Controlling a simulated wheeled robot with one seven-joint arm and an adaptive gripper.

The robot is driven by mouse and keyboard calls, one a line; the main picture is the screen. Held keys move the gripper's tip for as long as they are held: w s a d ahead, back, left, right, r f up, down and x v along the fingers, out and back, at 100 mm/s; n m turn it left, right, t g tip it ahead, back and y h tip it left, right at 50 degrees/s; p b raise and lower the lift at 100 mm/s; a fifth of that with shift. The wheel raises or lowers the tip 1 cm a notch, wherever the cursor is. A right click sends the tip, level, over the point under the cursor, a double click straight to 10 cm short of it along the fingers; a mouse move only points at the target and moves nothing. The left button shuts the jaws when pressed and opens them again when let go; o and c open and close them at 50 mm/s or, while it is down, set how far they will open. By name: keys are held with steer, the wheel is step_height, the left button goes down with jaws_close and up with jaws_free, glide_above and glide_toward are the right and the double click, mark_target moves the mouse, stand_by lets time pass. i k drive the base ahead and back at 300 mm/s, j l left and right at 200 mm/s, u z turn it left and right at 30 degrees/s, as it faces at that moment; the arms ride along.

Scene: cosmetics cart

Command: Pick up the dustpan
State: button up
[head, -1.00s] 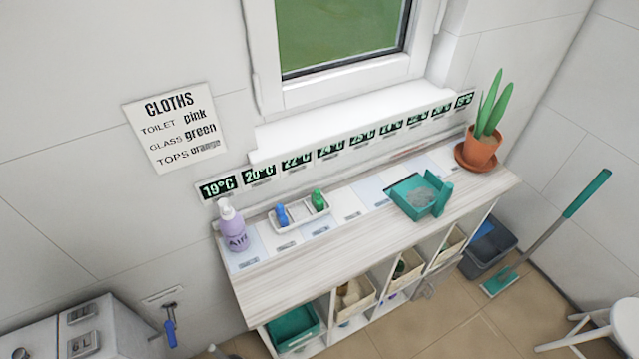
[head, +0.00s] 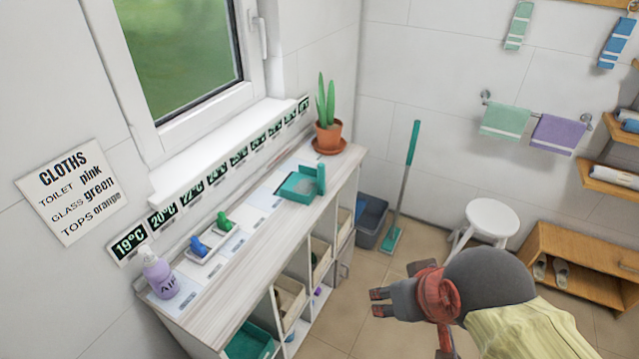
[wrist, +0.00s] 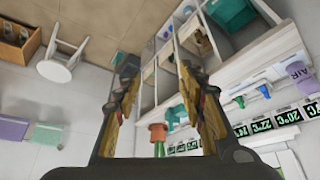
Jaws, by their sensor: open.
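The dustpan (head: 297,188) is a teal tray with grey dust in it and a raised teal part at its right side. It lies on top of the pale wooden cart (head: 215,292), toward the far end. Part of it also shows in the upside-down wrist view (wrist: 177,113). My gripper (head: 385,302) is to the right of the cart and apart from the dustpan in the head view. In the wrist view my gripper (wrist: 158,64) has its two fingers spread with nothing between them.
A potted plant (head: 327,132) stands behind the dustpan. A purple bottle (head: 160,279) and a white tray (head: 197,262) with blue and green items are at the cart's near end. A teal-handled broom (head: 404,187), grey bin (head: 368,226) and white stool (head: 492,219) stand beyond.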

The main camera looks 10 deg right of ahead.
mark_target(302, 186)
steer(key=u, duration=0.15)
steer(key=i+l+z, duration=0.45)
steer(key=i+z, duration=0.2)
steer(key=i, duration=0.3)
